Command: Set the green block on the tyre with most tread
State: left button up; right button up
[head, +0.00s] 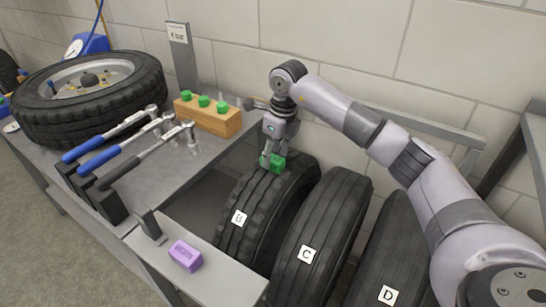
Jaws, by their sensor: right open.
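The green block (278,163) is at the top of the tread of the tyre labelled B (258,205) and seems to rest on it. My right gripper (270,160) is open, pointing down, with its fingers close beside the block; whether they touch it I cannot tell. Tyre B shows chunky tread with deep grooves. The tyre labelled C (322,235) and the tyre labelled D (385,255) stand upright to its right, with smoother-looking tread. D is partly hidden behind my right arm. My left gripper is out of view.
A metal bench (155,178) holds torque wrenches (110,140), a wooden block with green caps (208,114) and a wheel lying flat (90,98). A purple block (186,255) lies on the front ledge. A metal rail (430,128) runs behind the tyres.

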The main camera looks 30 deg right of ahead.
aim_at(279, 160)
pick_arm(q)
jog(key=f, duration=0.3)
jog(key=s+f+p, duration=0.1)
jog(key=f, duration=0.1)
pick_arm(e)
notch_tip(279, 160, up, 10)
jog(key=s, duration=0.1)
jog(key=shift+s+d, duration=0.25)
jog(key=shift+d, duration=0.15)
jog(key=shift+r, duration=0.1)
